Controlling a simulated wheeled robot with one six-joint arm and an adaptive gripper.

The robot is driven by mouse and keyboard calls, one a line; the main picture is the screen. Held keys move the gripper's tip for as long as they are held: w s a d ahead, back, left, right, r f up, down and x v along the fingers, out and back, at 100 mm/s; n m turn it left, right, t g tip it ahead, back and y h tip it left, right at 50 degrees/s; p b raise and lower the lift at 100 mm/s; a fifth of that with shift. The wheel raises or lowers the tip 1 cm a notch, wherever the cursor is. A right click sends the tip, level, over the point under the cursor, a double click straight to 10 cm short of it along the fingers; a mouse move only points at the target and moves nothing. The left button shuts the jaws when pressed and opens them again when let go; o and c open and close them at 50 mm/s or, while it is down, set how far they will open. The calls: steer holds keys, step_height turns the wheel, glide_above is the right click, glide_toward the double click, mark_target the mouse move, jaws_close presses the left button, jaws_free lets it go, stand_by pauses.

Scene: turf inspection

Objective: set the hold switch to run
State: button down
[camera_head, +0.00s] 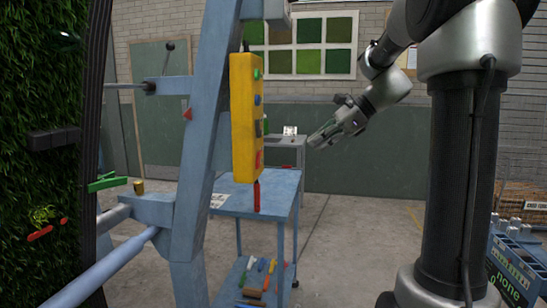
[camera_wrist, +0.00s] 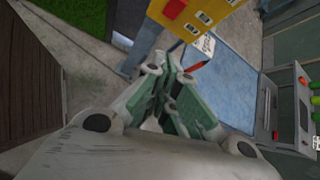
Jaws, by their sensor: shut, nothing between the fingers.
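A yellow control box (camera_head: 244,125) hangs on the blue frame in the head view, with several coloured buttons or switches on its face. It also shows at the top of the wrist view (camera_wrist: 188,28), with a red square and small switches. I cannot read its labels or tell which control is the hold switch, or how it is set. My gripper (camera_head: 317,141) is shut and empty, in the air to the right of the box and clear of it. In the wrist view my gripper's fingers (camera_wrist: 168,68) point toward the box's lower side, apart from it.
A blue cart (camera_head: 270,190) stands below and behind the box, with tools on its lower shelf. The blue frame (camera_head: 190,170) and a turf panel (camera_head: 45,110) fill the left. A blue crate (camera_head: 520,262) stands at the lower right. Open floor (camera_head: 350,240) lies right of the cart.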

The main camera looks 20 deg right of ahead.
steer(key=m, duration=0.1)
steer(key=a+r+m, duration=0.1)
steer(key=m, duration=0.1)
steer(key=shift+s+a+r+y, duration=0.1)
steer(key=shift+a+y, duration=0.05)
steer(key=shift+y, duration=0.15)
steer(key=shift+a, duration=0.1)
glide_toward(259, 166)
step_height(259, 166, down, 3)
steer(key=d, duration=0.1)
steer(key=shift+w+a, duration=0.35)
steer(key=shift+a, duration=0.3)
steer(key=shift+w+a, duration=0.35)
steer(key=shift+a, duration=0.3)
steer(key=shift+w+a, duration=0.35)
steer(key=shift+a, duration=0.3)
